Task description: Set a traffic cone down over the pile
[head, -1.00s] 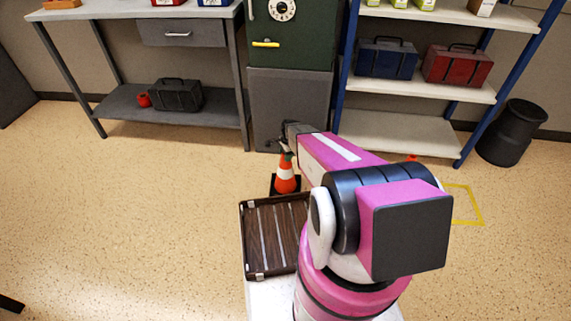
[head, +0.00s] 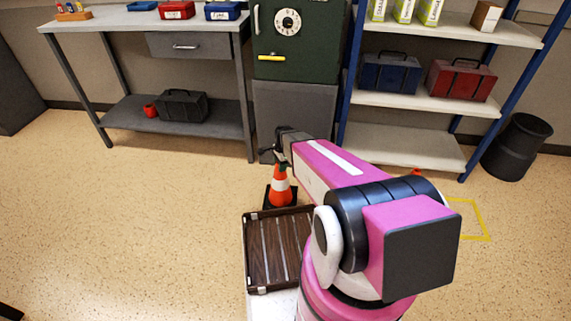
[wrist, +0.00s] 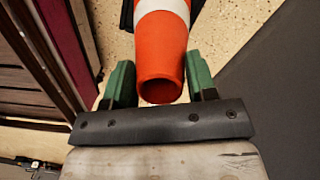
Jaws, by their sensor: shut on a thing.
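An orange traffic cone (head: 281,184) with a white band and a black base hangs upright beyond my brown slatted tray in the head view. My gripper (head: 279,150) is shut on its top. In the wrist view the cone (wrist: 162,52) sits between the green finger pads of my gripper (wrist: 160,85), its open tip towards the camera. I cannot tell how far the base is from the floor. No pile can be made out. A small orange tip (head: 416,172) shows behind my arm; the rest of it is hidden.
A yellow outline (head: 487,222) marks the floor at right. A grey cabinet (head: 295,112) under a green safe (head: 298,40) stands behind the cone. A workbench (head: 180,118) stands left; a blue-framed shelf (head: 408,142) and black bin (head: 516,147) stand right. The floor at left is open.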

